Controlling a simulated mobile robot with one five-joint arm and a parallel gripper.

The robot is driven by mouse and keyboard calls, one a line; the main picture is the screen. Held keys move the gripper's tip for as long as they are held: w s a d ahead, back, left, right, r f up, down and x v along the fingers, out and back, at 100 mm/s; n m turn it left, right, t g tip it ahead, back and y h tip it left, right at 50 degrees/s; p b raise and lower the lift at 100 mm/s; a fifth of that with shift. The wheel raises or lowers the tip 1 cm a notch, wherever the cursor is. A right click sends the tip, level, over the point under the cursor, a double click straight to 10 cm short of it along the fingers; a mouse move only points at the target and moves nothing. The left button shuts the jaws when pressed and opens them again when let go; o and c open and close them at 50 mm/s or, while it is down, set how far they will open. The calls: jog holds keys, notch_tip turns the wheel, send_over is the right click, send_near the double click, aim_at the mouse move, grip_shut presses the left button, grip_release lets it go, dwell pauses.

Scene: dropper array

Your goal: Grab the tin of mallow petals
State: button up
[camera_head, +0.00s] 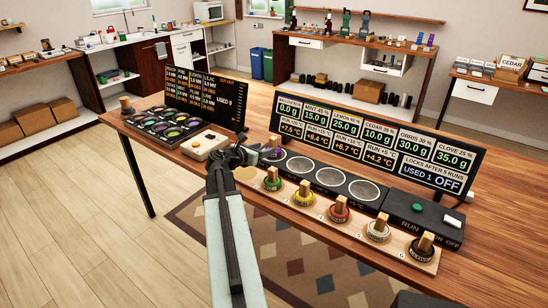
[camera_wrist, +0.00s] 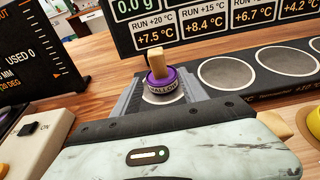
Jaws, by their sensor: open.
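The purple tin (camera_wrist: 163,83) has an upright wooden peg on top and a label that seems to read MALLOW. It stands on the dark strip of round plates, below the display's 0.0 g reading. In the head view the tin (camera_head: 272,155) is partly hidden by my gripper (camera_head: 250,157). My gripper (camera_wrist: 163,77) is open, with one finger on each side of the tin in the wrist view. I cannot tell whether the fingers touch it.
A wooden rack (camera_head: 301,203) in front holds several pegged tins, including a green one (camera_head: 272,184) and a yellow one (camera_head: 304,198). The display (camera_head: 377,139) stands behind the plates. A white switch box (camera_head: 205,144) and a tray of dark cups (camera_head: 160,127) are left.

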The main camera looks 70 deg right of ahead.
aim_at(271, 145)
jog(key=b+x, duration=0.1)
jog(key=x, duration=0.6)
jog(key=shift+s+d+b, duration=0.1)
jog(key=shift+d+b, duration=0.3)
jog(key=shift+r, duration=0.15)
grip_shut()
